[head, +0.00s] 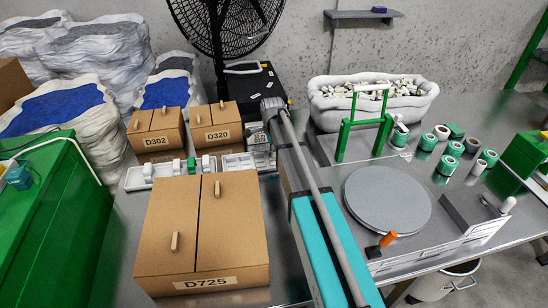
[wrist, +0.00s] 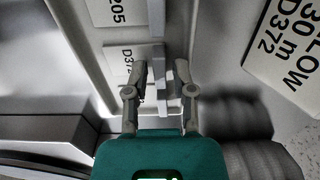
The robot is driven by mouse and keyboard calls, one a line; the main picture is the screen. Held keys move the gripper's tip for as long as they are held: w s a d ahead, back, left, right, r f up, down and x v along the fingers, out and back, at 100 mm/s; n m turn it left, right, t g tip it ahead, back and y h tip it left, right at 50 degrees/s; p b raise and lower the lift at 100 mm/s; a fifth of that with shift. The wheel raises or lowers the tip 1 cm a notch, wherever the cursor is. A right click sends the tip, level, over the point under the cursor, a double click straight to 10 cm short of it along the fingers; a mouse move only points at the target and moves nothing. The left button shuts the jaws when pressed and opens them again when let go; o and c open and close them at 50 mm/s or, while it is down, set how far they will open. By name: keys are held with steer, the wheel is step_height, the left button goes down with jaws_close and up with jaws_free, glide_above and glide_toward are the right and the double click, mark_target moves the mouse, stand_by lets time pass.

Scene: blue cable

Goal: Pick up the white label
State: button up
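In the wrist view my gripper (wrist: 160,75) has its two fingers apart, on either side of a thin pale upright edge. A white label (wrist: 130,65) with partly hidden black print beginning "D37" lies just left of and behind the left finger. Another white label (wrist: 118,12) marked "205" is above it. A larger white label (wrist: 288,50) reading "LOW 30 m D372" is at the right, clear of the fingers. I cannot tell whether the fingers touch anything. In the head view my arm hides the fingertips; small printed labels (head: 259,138) show beside its far end.
Brown boxes D725 (head: 205,282), D302 (head: 155,142) and D320 (head: 217,135) stand left of my arm. A white tray (head: 150,181) lies between them. A grey round plate (head: 388,198) and several green-and-white spools (head: 447,165) are at the right.

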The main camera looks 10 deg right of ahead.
steer(key=shift+c, duration=0.3)
jaws_close()
steer(key=shift+r, duration=0.15)
steer(key=shift+r+p, duration=0.95)
steer(key=shift+p, duration=0.15)
steer(key=s+r+p, duration=1)
steer(key=s, duration=0.4)
steer(key=shift+a+r+p, duration=0.25)
steer(key=shift+r+p, duration=0.15)
